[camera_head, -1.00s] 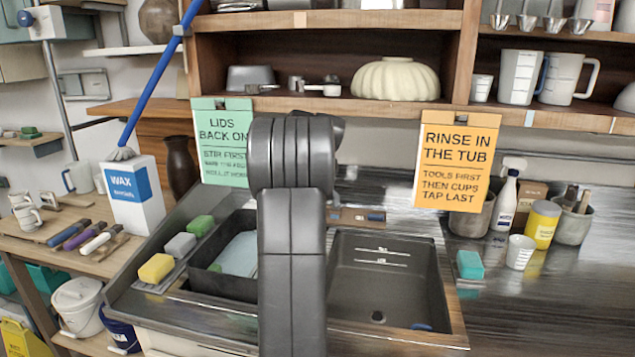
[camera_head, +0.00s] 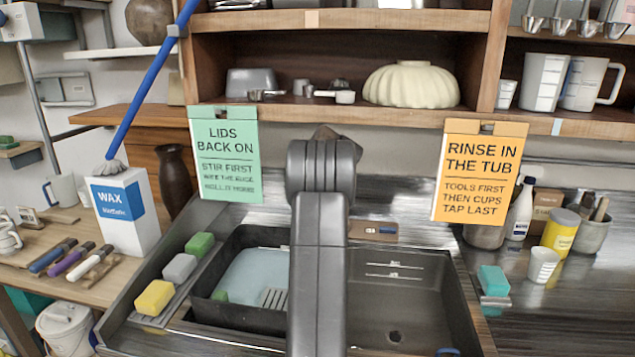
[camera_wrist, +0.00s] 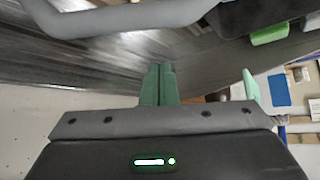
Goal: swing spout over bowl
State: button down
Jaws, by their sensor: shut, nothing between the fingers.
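My gripper (camera_wrist: 159,85) shows in the wrist view with its two green fingers together and nothing between them. A grey bent tube (camera_wrist: 125,18), which looks like the spout, crosses the top of the wrist view, apart from the fingertips. In the head view my arm stands in front of the sink and hides the spout and my gripper. The sink has a right bowl (camera_head: 395,300), dark and empty-looking with white marks on its back wall. On the left is another bowl (camera_head: 215,285) with a pale blue thing in it. I cannot tell which bowl the spout is over.
Yellow, grey and green sponges (camera_head: 179,267) lie left of the sink. A green sign (camera_head: 225,150) and an orange sign (camera_head: 481,170) hang from the shelf. A wax box (camera_head: 125,212) stands left. A teal sponge (camera_head: 493,281) and a cup (camera_head: 542,265) are right.

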jog(key=f, duration=0.1)
jog(key=f+p, duration=0.1)
jog(key=s+d+f, duration=0.1)
jog(key=shift+s+f, duration=0.1)
jog(key=shift+s+d, duration=0.1)
jog(key=shift+d, duration=0.05)
dwell(0.5)
